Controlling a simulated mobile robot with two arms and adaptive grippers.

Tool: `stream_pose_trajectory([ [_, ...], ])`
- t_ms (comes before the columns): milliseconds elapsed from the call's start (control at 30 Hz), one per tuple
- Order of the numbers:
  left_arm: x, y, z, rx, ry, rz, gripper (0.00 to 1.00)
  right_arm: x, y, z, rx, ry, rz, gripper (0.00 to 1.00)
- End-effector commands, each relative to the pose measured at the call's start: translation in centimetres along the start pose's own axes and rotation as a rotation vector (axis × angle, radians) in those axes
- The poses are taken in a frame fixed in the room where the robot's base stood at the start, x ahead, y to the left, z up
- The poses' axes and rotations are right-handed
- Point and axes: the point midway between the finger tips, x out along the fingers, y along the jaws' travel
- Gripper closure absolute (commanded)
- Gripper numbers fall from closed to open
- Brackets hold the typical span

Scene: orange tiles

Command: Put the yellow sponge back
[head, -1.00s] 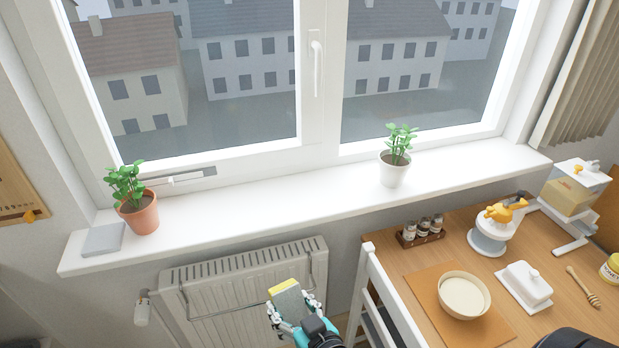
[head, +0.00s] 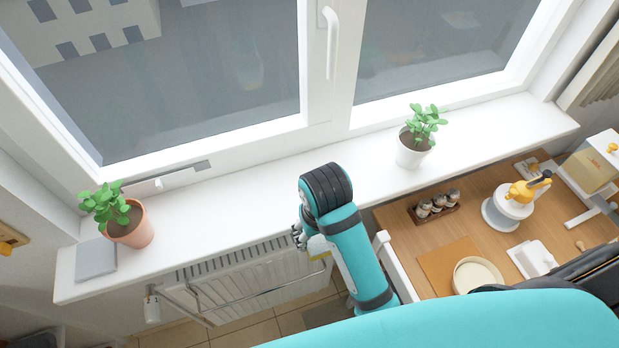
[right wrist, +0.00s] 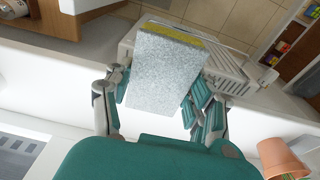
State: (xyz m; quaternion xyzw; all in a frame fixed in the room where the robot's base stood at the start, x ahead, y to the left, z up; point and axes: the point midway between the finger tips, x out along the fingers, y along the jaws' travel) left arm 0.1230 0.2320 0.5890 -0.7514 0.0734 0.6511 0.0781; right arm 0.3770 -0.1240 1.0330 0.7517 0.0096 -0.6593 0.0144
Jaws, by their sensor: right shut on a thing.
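The yellow sponge (head: 318,246) has a grey face and a yellow side. In the head view it is mostly hidden behind my right arm, and a pale yellow part shows. In the right wrist view the sponge (right wrist: 163,72) fills the middle, its grey face towards the camera and a yellow strip at the far edge. My right gripper (right wrist: 155,92) is shut on it, with fingers on both sides. In the head view the right gripper (head: 301,238) is in front of the windowsill's edge, above the radiator. My left gripper is not in view.
The white windowsill (head: 235,210) holds a flat grey pad (head: 96,260), a plant in a terracotta pot (head: 134,226) and a plant in a white pot (head: 411,151). Its middle is clear. The radiator (head: 240,285) is below. A wooden table (head: 480,235) with kitchen things stands at right.

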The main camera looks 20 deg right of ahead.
Motion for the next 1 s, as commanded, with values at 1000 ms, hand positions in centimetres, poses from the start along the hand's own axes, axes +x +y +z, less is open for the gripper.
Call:
stream_pose_trajectory([
  [1000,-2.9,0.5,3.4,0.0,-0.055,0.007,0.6,6.7,3.0,-13.5,0.001,0.0,0.001,0.8],
])
